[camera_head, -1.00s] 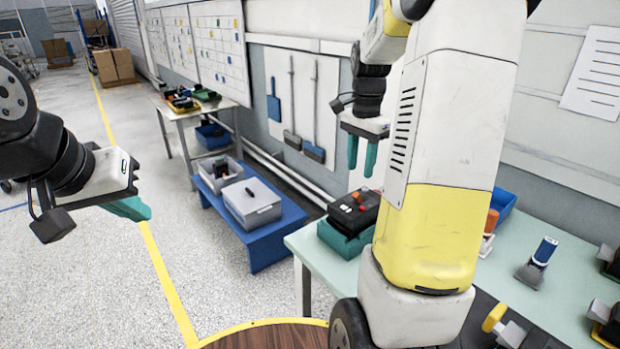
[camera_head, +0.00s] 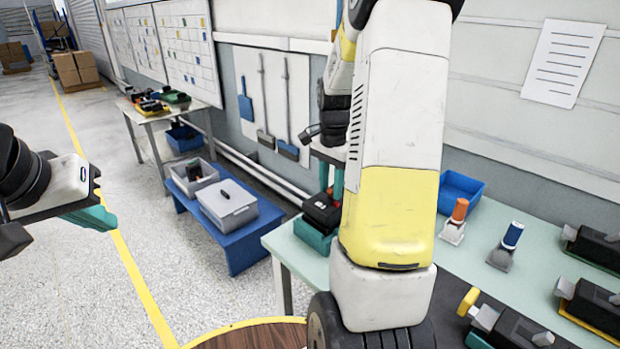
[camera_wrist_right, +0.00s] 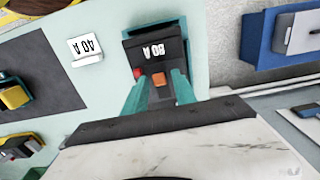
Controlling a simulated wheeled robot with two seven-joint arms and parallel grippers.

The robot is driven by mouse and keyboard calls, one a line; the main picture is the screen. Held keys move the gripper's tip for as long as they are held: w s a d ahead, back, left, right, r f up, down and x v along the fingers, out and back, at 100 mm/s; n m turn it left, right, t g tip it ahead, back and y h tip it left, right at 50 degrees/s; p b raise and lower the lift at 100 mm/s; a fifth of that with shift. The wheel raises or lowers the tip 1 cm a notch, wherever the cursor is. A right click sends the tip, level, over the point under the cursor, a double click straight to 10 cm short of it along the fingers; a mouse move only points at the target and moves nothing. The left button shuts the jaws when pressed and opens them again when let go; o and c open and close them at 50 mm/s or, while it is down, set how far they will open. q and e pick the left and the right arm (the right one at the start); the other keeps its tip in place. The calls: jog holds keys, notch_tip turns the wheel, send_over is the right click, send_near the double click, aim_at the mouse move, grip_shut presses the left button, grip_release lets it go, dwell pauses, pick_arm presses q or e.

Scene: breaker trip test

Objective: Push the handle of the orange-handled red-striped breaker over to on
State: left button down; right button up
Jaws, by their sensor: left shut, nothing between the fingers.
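No breaker with both an orange handle and a red stripe can be made out. A black box marked 80 A (camera_head: 322,212) with a teal base stands at the table's left end; it also shows in the right wrist view (camera_wrist_right: 155,48). An orange block (camera_wrist_right: 158,88) and a red knob sit on it. My right gripper (camera_wrist_right: 159,80) is open above the box, its teal fingers on either side of the orange block in that view; contact cannot be told. My right arm partly hides it in the head view. My left gripper (camera_head: 92,216) is shut and empty over the floor.
The pale green table (camera_head: 455,262) holds an orange-topped piece (camera_head: 459,212), a blue-topped piece (camera_head: 511,237), a blue bin (camera_head: 457,188) and dark breakers at right, one with a yellow handle (camera_head: 468,301).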

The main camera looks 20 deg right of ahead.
grip_shut()
jog(key=shift+d, duration=0.1)
jog(key=shift+w+d+r+g+y, duration=0.15)
jog(key=shift+w+d+g+y, duration=0.2)
jog(key=shift+d+y, duration=0.45)
jog(key=y, duration=0.2)
jog(key=d+g+y, duration=0.1)
jog(key=shift+w+d+g+y, duration=0.2)
jog(key=shift+w+g+y, duration=0.05)
jog(key=shift+w+y, duration=0.15)
jog(key=y, duration=0.1)
jog(key=d+g+y, duration=0.1)
jog(key=y, duration=0.1)
jog(key=shift+w+d+f, duration=0.3)
jog(key=shift+f, duration=0.05)
jog(key=shift+w+d+f+g+y, duration=0.1)
jog(key=shift+d+f+g+y, duration=0.2)
jog(key=shift+y, duration=0.35)
jog(key=shift+w+d+f+g+y, duration=0.1)
jog(key=shift+d+g+y, duration=0.1)
jog(key=shift+g+y, duration=0.35)
